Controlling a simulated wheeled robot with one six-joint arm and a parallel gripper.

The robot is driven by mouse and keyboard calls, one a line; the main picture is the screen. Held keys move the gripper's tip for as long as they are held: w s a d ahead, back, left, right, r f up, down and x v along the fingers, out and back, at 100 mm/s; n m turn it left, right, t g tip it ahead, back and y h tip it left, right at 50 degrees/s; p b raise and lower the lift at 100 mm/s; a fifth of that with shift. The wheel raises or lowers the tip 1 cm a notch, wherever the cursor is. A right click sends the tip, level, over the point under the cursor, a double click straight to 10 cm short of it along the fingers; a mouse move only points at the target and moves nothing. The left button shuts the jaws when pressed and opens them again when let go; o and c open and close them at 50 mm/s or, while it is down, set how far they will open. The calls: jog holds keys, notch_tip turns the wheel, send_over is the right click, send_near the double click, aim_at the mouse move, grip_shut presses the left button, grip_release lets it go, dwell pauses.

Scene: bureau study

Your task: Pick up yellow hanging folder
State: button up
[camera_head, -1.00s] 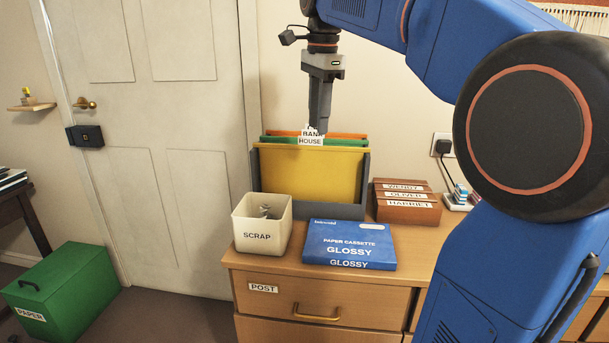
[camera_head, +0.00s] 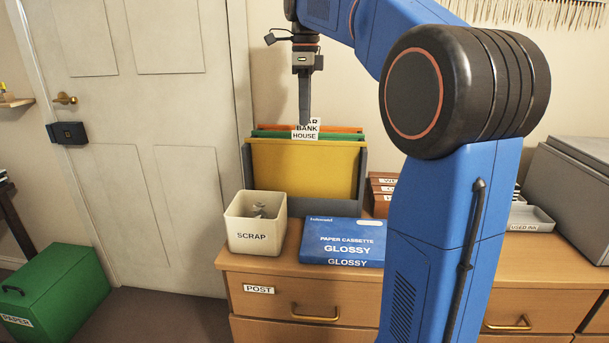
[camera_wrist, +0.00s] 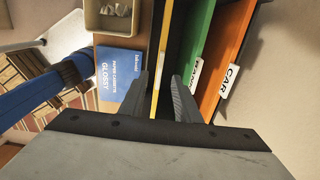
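The yellow hanging folder (camera_head: 305,170) is the front one in a grey file box (camera_head: 315,208) on the wooden cabinet, with a white HOUSE tag (camera_head: 304,136) at its top edge. In the head view my gripper (camera_head: 304,121) points down just above and in front of the tags, its fingers seen nearly edge-on. In the wrist view my gripper (camera_wrist: 161,85) is open. The yellow folder's top edge (camera_wrist: 161,55) shows as a thin strip between the two fingers, apart from both. I cannot tell whether the fingertips reach below that edge.
Behind it hang a green folder (camera_wrist: 197,45) and an orange folder (camera_wrist: 226,50), close to the right finger. In front stand a SCRAP bin (camera_head: 255,226) and a blue GLOSSY paper box (camera_head: 343,243). The wall is close behind.

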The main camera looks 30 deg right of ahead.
aim_at(305, 140)
notch_tip(305, 140, down, 10)
dwell(0.6)
grip_shut()
